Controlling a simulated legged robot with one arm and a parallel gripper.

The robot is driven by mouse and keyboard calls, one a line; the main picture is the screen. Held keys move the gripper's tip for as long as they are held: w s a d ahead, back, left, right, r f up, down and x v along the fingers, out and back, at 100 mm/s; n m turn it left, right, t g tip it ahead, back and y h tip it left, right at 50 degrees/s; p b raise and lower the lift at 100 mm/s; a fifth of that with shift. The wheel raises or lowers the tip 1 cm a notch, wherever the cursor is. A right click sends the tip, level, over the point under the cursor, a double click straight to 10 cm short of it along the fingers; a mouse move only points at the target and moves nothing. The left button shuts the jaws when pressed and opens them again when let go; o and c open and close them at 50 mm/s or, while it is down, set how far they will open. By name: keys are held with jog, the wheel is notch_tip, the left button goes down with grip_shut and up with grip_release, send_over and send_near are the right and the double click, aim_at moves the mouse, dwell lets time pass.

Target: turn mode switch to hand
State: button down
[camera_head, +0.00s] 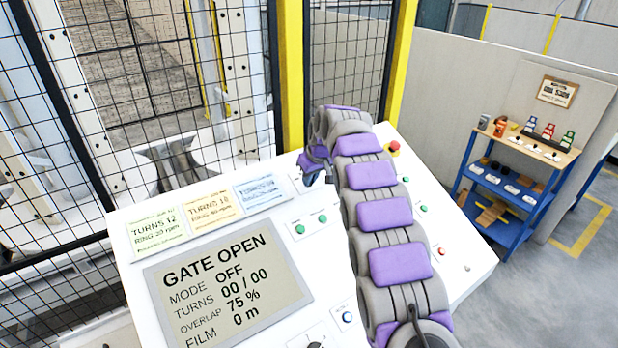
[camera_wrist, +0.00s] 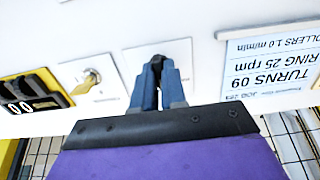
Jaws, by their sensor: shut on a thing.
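The mode switch is a small black knob (camera_wrist: 158,63) on a white square plate (camera_wrist: 170,52) of the console in the wrist view. My gripper (camera_wrist: 158,76) is shut on this knob, with its two blue-grey fingers on either side. The fingers hide most of the knob, so I cannot tell which position it points to. In the head view my gripper (camera_head: 308,172) is at the console's far edge, beside the label cards, and my arm hides part of the panel. The display (camera_head: 230,284) reads GATE OPEN, MODE OFF, TURNS 00/00.
A red button (camera_head: 394,147) is on the console, a mesh fence stands behind, and a blue shelf (camera_head: 515,190) stands right.

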jog(key=shift+d+f, duration=0.1)
dwell(0.4)
jog(key=shift+n, duration=0.4)
jog(key=n+b, duration=0.2)
jog(key=n, duration=0.2)
jog(key=shift+f, duration=0.15)
jog(key=shift+n+b, duration=1.05)
jog(key=shift+n, duration=0.95)
jog(key=c, duration=1.2)
grip_release()
